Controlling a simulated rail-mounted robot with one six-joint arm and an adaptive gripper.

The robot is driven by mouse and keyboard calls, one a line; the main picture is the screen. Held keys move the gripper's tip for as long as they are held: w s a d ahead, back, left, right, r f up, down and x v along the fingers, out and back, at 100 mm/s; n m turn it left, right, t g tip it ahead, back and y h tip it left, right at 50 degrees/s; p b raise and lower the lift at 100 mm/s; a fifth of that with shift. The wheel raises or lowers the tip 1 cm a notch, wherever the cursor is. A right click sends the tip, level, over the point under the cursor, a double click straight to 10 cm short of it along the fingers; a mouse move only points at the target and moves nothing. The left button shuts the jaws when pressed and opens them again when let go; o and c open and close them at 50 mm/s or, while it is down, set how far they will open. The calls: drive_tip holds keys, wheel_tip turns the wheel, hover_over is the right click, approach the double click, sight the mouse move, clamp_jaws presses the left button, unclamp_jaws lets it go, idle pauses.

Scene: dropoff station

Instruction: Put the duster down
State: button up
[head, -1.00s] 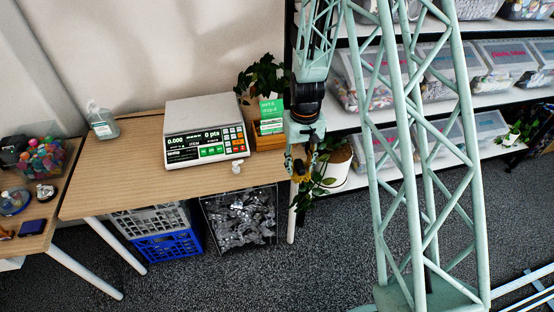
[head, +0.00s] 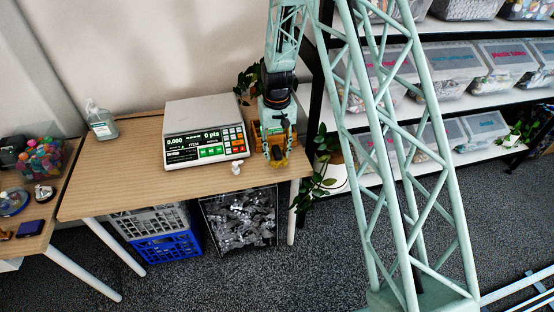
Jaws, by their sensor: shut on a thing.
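My gripper (head: 277,149) hangs at the right end of the wooden table (head: 120,185), just right of the scale. It is shut on the duster (head: 278,158), of which only a small yellow part shows at the fingertips. The rest of the duster is hidden or too small to make out. The duster appears over the table's right end, near its front edge; I cannot tell whether it touches the top.
A counting scale (head: 205,131) stands left of my gripper, with a small white object (head: 236,168) before it. A wooden box (head: 256,135) is partly hidden behind my gripper. A potted plant (head: 334,175) stands right of the table. The table's left part is mostly clear, beside a sanitizer bottle (head: 101,121).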

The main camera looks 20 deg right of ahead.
sight(277, 158)
drive_tip(key=shift+f+b, duration=0.35)
drive_tip(key=shift+f, duration=1.4)
drive_tip(key=shift+f, duration=0.15)
drive_tip(key=o, duration=0.8)
drive_tip(key=shift+r+p, duration=0.95)
drive_tip(key=shift+r, duration=5.2)
drive_tip(key=shift+r, duration=0.15)
